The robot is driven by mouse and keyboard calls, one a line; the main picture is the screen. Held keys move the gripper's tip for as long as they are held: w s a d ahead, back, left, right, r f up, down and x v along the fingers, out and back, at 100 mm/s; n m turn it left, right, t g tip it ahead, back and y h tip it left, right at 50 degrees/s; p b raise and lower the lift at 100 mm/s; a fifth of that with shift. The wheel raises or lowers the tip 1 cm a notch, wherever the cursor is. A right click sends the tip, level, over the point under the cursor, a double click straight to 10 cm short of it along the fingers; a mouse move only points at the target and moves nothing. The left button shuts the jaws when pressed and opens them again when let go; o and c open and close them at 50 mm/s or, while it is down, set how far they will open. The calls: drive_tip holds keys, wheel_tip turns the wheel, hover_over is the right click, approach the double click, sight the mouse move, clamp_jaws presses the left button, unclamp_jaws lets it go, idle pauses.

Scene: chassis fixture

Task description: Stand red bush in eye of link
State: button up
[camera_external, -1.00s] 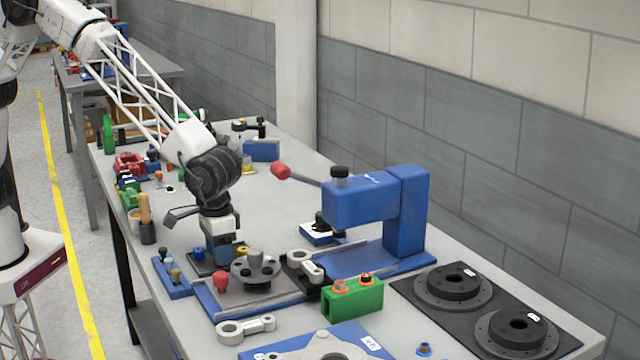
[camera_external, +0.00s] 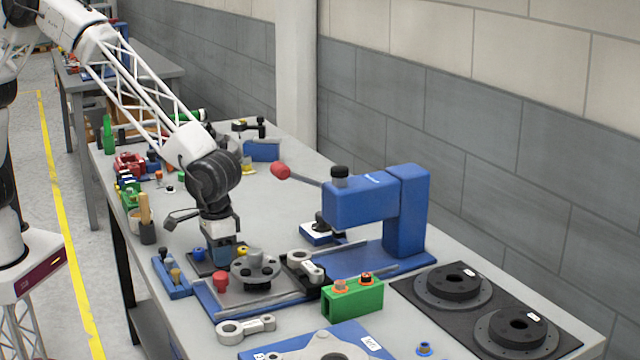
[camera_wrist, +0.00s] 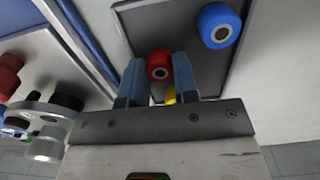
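The red bush (camera_wrist: 158,65) is a short red ring with a grey bore, on a dark tray (camera_wrist: 150,20). In the wrist view it sits between my two fingertips; I see no clear gap on either side, but whether they grip it cannot be told. My gripper (camera_wrist: 159,70) points down over the tray; in the external view my gripper (camera_external: 224,258) hides the red bush. One grey link (camera_external: 246,328) with two eyes lies flat at the front. Another link (camera_external: 305,263) rests on a black block right of the round fixture.
A blue bush (camera_wrist: 220,25) and a yellow bush (camera_wrist: 170,96) share the tray. A blue press (camera_external: 408,215) and a green block (camera_external: 353,298) stand further right.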

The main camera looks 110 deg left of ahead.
drive_tip(key=shift+c, duration=0.4)
drive_tip(key=shift+r, duration=0.2)
drive_tip(key=shift+r, duration=0.35)
drive_tip(key=shift+r, duration=0.65)
drive_tip(key=shift+r, duration=1.35)
drive_tip(key=shift+w, duration=0.15)
drive_tip(key=w+r, duration=0.2)
drive_tip(key=w, duration=0.5)
drive_tip(key=w+d+r, duration=0.1)
drive_tip(key=w+r, duration=0.2)
drive_tip(key=w, duration=0.3)
drive_tip(key=shift+w+d+r, duration=0.25)
drive_tip(key=shift+w+d, duration=0.05)
drive_tip(key=shift+w, duration=0.1)
drive_tip(key=shift+w+a+r, duration=0.2)
drive_tip(key=shift+w+r, duration=0.1)
drive_tip(key=shift+w, duration=0.4)
drive_tip(key=shift+w+a+r, duration=0.25)
drive_tip(key=shift+w, duration=0.5)
drive_tip(key=shift+w+a+r, duration=0.2)
drive_tip(key=shift+w+r, duration=0.1)
drive_tip(key=shift+w, duration=0.4)
